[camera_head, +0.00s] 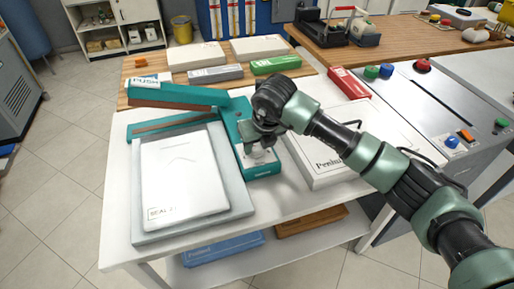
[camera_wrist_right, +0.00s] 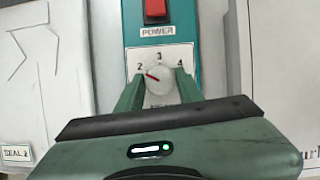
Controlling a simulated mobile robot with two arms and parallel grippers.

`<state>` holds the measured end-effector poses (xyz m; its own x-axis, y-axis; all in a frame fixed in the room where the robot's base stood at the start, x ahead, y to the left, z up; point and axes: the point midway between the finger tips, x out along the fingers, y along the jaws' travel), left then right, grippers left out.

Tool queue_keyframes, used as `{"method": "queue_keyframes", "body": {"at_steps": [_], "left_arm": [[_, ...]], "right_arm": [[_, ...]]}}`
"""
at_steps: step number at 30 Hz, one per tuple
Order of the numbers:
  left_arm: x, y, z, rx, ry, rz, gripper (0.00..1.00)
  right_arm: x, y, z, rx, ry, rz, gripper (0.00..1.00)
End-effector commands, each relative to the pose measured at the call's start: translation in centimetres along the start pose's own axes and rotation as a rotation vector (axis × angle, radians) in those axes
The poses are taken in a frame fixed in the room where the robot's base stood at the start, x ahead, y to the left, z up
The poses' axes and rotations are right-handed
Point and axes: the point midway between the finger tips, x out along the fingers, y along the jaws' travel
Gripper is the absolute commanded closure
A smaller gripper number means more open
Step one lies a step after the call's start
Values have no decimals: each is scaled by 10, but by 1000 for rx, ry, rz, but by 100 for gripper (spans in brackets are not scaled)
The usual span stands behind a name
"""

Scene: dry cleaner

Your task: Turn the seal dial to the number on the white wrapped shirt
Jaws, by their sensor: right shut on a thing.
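The white wrapped shirt (camera_head: 185,175) lies flat on the sealer's pale bed, and its corner label reads "SEAL 2". The label (camera_wrist_right: 16,153) also shows at the lower left of the wrist view. The seal dial (camera_wrist_right: 162,88) is a pale knob on the teal panel (camera_wrist_right: 133,30), with 2, 3 and 4 visible around it. Its red mark points up-left, at about the 2. My right gripper (camera_wrist_right: 159,82) is shut on the dial, one finger at each side. In the head view the right gripper (camera_head: 262,138) stands over the panel. My left gripper is not in view.
A red power switch (camera_wrist_right: 155,8) sits above the dial. The sealer's teal arm (camera_head: 175,93) is raised behind the shirt. A white box (camera_head: 325,160) stands close at the right of the panel. Wrapped packages (camera_head: 195,56) lie at the back.

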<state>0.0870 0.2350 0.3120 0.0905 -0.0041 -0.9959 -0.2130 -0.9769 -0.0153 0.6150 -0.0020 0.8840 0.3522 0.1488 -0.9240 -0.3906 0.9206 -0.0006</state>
Motion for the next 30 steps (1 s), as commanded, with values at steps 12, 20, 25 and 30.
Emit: {"method": "queue_keyframes", "body": {"at_steps": [12,20,25,30], "left_arm": [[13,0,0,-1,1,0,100],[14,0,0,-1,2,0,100],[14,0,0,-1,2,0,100],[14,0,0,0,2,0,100]], "right_arm": [[-1,1,1,149,-2,-62,100],[-1,1,1,163,-2,-68,100],[-1,1,1,163,-2,-67,100],[-1,1,1,162,-2,-67,42]]}}
